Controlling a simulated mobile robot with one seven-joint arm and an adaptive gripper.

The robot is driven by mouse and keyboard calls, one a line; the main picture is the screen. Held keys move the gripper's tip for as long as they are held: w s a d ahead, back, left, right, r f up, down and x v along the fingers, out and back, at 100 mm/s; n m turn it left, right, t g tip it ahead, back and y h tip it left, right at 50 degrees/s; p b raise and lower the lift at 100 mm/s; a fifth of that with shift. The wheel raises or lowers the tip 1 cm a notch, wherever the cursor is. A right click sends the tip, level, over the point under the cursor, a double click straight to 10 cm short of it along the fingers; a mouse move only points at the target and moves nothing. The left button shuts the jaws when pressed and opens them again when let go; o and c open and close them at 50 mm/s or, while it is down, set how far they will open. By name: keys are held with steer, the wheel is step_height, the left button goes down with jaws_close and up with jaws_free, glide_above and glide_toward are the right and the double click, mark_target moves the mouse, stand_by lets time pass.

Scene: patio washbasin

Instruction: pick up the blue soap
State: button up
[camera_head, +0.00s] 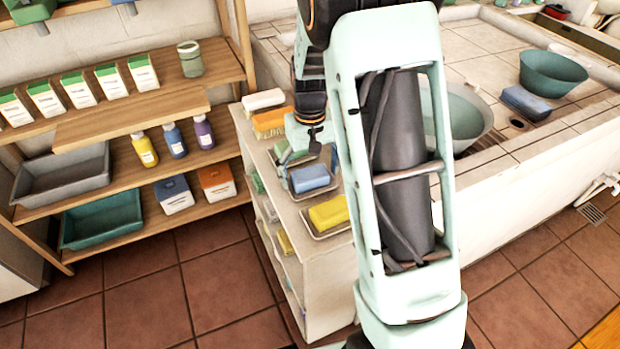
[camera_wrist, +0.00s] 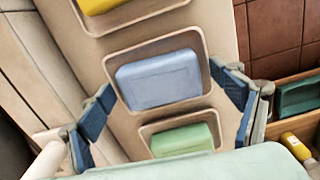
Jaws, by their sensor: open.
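The blue soap (camera_head: 309,177) lies in a shallow tan dish on top of a small white shelf unit. It also shows in the wrist view (camera_wrist: 160,80), near the middle of the picture. My gripper (camera_wrist: 164,88) is open and empty. Its dark blue finger pads appear on the left and right of the soap and its dish, apart from the soap. How high the fingers are above it is hard to tell.
Yellow soap (camera_head: 328,213) in a dish sits in front of the blue soap, and green soap (camera_wrist: 182,140) in another dish behind it. An orange brush (camera_head: 270,122) lies farther back. A wooden shelf (camera_head: 150,110) with bottles and boxes stands left; a tiled counter (camera_head: 560,135) stands right.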

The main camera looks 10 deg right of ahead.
mark_target(311, 173)
steer(key=c, duration=1.4)
steer(key=shift+r, duration=0.15)
steer(key=shift+r, duration=0.55)
step_height(311, 173, up, 2)
steer(key=shift+d+r+p, duration=0.1)
steer(key=shift+r+p, duration=0.1)
steer(key=shift+p, duration=0.15)
steer(key=shift+s+d+r+p, duration=0.3)
steer(key=shift+s+d+r, duration=2.05)
steer(key=shift+d, duration=0.25)
steer(key=shift+s+d+r+p, duration=0.25)
steer(key=shift+s+d+r, duration=2.05)
steer(key=shift+d, duration=0.25)
